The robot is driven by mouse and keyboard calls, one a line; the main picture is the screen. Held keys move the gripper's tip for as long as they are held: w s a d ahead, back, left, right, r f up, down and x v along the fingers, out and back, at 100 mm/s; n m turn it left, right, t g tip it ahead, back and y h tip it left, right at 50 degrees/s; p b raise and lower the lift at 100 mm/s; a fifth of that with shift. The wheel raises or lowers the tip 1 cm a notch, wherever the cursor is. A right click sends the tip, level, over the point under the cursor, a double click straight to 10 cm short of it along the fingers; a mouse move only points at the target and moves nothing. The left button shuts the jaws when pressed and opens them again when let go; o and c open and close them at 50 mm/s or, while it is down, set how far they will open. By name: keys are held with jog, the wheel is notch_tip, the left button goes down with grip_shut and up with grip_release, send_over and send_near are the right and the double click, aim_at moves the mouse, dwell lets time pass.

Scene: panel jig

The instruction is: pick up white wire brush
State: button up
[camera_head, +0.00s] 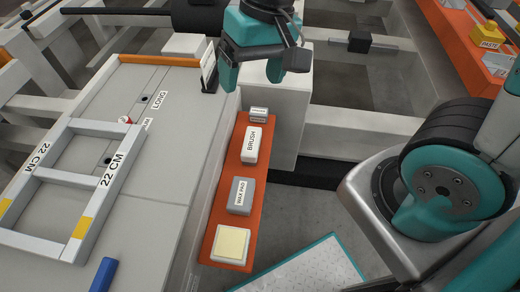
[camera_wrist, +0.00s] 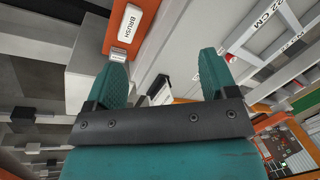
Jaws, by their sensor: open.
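The white wire brush (camera_head: 251,145), a white block labelled BRUSH, lies on a narrow orange tray (camera_head: 233,206) along the edge of the grey panel. It also shows in the wrist view (camera_wrist: 128,22), at the top left beyond the fingers. My teal gripper (camera_head: 263,70) is open and empty, above and behind the brush in the head view. In the wrist view its two fingers (camera_wrist: 161,80) stand wide apart with nothing between them. The brush is apart from the fingers and nothing covers it.
The orange tray also holds a small grey-white block (camera_head: 259,114), a grey WAX PAD block (camera_head: 241,195) and a cream pad (camera_head: 231,243). A white 22 CM frame (camera_head: 98,186) lies on the grey panel (camera_head: 165,165). A white box (camera_head: 283,110) stands right of the tray.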

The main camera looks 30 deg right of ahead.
aim_at(252, 141)
jog(key=w+d+f+m+h+b, duration=0.1)
jog(key=w+f+m+b, duration=0.1)
jog(key=f, duration=0.7)
jog(key=w+d+f+m+b, duration=0.1)
jog(key=w+f+m+b, duration=0.1)
jog(key=f, duration=0.7)
jog(key=w+f+m+h+b, duration=0.1)
jog(key=w+f+m+b, duration=0.1)
jog(key=w+f, duration=0.3)
jog(key=shift+w+d+f+m+h+b, duration=0.15)
jog(key=shift+f+m, duration=0.15)
jog(key=shift+f, duration=0.5)
jog(key=shift+d+f+m+h+b, duration=0.1)
jog(key=shift+f+m, duration=0.2)
jog(key=shift+f, duration=0.45)
jog(key=shift+w+d+f+m+h+b, duration=0.15)
jog(key=shift+f+m, duration=0.15)
jog(key=shift+f, duration=0.5)
jog(key=f, duration=0.5)
jog(key=shift+d+f+b, duration=0.3)
jog(key=shift+b, duration=0.05)
jog(key=c, duration=1.1)
jog(key=shift+r, duration=0.15)
notch_tip(252, 141, up, 20)
jog(key=p, duration=0.3)
